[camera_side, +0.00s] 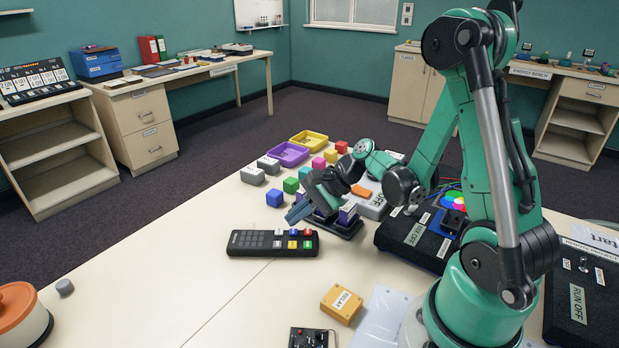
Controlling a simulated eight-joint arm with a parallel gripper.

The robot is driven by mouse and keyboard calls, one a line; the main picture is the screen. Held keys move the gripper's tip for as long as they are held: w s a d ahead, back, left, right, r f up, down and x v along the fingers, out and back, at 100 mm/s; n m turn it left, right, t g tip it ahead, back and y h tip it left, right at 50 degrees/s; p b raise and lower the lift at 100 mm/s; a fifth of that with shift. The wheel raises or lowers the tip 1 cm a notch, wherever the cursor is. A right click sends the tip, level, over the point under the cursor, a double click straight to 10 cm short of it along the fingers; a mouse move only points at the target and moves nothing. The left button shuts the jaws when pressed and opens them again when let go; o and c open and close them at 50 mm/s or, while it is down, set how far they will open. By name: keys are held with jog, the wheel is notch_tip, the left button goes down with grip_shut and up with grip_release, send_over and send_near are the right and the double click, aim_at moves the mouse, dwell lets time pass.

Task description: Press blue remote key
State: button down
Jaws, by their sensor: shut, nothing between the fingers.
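The remote (245,243) is a long black handset lying flat on the cream table, with small coloured keys at its right end. My gripper (293,215) is shut and empty. Its tips point down and to the left, above and behind the coloured keys, apart from the remote in the picture. The exact height above the table cannot be told.
A dark rack with purple-sided blocks (347,211) stands just right of my gripper. Several coloured blocks, a purple tray (287,154) and a yellow tray (309,138) lie behind. An orange relay box (341,304) is in front.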

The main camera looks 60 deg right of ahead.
aim_at(297, 232)
jog(key=shift+r, duration=2.55)
jog(key=shift+a+r+n, duration=0.1)
jog(key=shift+a+n, duration=0.2)
jog(key=shift+n, duration=0.1)
jog(key=s+a+r+n+h, duration=0.4)
jog(key=a+n+h, duration=0.1)
jog(key=n, duration=1.2)
jog(key=shift+s+a+r+n+h, duration=0.3)
jog(key=shift+r+n+h, duration=0.1)
jog(key=shift+h, duration=0.2)
jog(key=shift+d, duration=0.1)
